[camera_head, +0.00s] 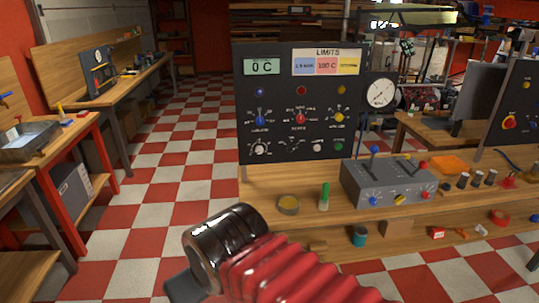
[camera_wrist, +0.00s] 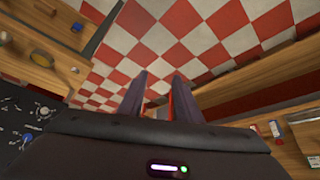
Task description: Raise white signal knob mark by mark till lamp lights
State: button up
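The black control panel (camera_head: 275,130) stands on the workbench in the head view. A white knob (camera_head: 259,149) with dial marks is at its lower left, below a blue knob (camera_head: 259,119). A smaller white round control (camera_head: 317,147) is to its right. A blue lamp (camera_head: 259,91), a red lamp (camera_head: 300,90) and a yellow lamp (camera_head: 340,89) form the upper row; none clearly glows. In the wrist view my gripper (camera_wrist: 160,80) has its two fingers apart with only floor between them. The white knob (camera_wrist: 44,111) shows at left, well away from the fingers.
A display (camera_head: 262,67) reads "0 C" beside a LIMITS card (camera_head: 328,62). A gauge (camera_head: 380,93) adjoins the panel. Checkered floor (camera_head: 170,165) is clear at left.

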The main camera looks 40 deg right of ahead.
jog(key=shift+o, duration=0.5)
jog(key=shift+d, duration=0.1)
jog(key=shift+o, duration=0.6)
jog(key=shift+w, duration=0.1)
jog(key=shift+o, duration=0.7)
jog(key=w+d+r+t+h, duration=0.1)
jog(key=w+d, duration=0.5)
jog(key=w, duration=0.8)
jog(key=shift+r+m+t, duration=0.2)
jog(key=shift+m+t, duration=0.2)
jog(key=shift+t, duration=0.4)
jog(key=w+d+f+t+h, duration=0.1)
jog(key=w+d+t+h, duration=0.15)
jog(key=w+d, duration=0.9)
jog(key=m+t+h, duration=0.2)
jog(key=t+h, duration=0.2)
jog(key=h, duration=0.3)
send_near(260, 152)
jog(key=v, duration=0.5)
jog(key=shift+s, duration=0.25)
jog(key=shift+w, duration=0.1)
jog(key=shift+x, duration=6.8)
